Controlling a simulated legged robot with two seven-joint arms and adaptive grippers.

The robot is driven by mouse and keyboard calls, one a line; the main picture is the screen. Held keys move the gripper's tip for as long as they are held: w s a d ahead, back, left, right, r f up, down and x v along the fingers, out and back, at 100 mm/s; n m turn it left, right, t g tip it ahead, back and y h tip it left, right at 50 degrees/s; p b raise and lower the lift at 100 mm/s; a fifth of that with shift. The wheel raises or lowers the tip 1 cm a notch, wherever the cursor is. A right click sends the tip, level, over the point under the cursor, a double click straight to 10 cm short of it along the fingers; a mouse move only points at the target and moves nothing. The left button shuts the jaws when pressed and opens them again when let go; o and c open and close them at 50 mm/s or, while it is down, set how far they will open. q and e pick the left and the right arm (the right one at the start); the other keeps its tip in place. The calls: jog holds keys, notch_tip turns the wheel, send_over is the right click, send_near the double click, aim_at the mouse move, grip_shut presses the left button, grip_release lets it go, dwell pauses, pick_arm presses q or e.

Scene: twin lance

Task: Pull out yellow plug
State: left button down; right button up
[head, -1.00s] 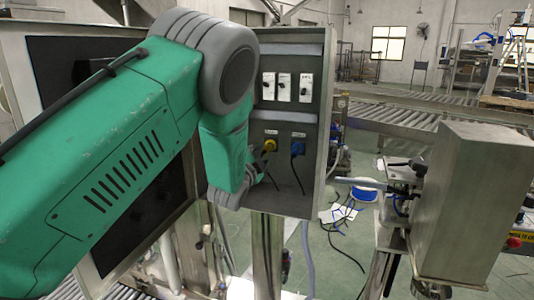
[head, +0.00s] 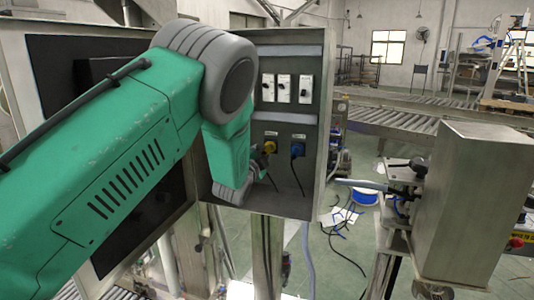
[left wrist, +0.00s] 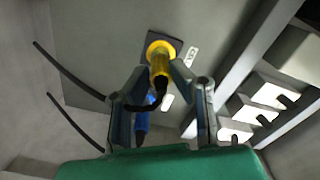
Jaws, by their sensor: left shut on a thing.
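The yellow plug (head: 269,147) is at a yellow socket on the panel inside the open electrical box (head: 318,140), left of the blue plug (head: 297,149). In the left wrist view the yellow plug (left wrist: 159,66) is between the two fingers of my left gripper (left wrist: 160,76), which is shut on it. A dark cable runs from the plug. I cannot tell whether the plug is fully seated. The blue plug (left wrist: 142,118) shows behind the fingers. In the head view my green left arm hides most of the gripper. My right gripper is not in view.
White switches (head: 283,89) sit above the plugs and also show in the left wrist view (left wrist: 270,95). Dark cables hang below the plugs. A metal box on a stand (head: 468,200) is at the right. A roller conveyor (head: 400,125) lies behind.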

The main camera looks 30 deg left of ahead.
pick_arm(q)
jog(key=shift+s+d, duration=0.3)
jog(key=shift+s, duration=0.3)
dwell(0.6)
jog(key=shift+v, duration=1.75)
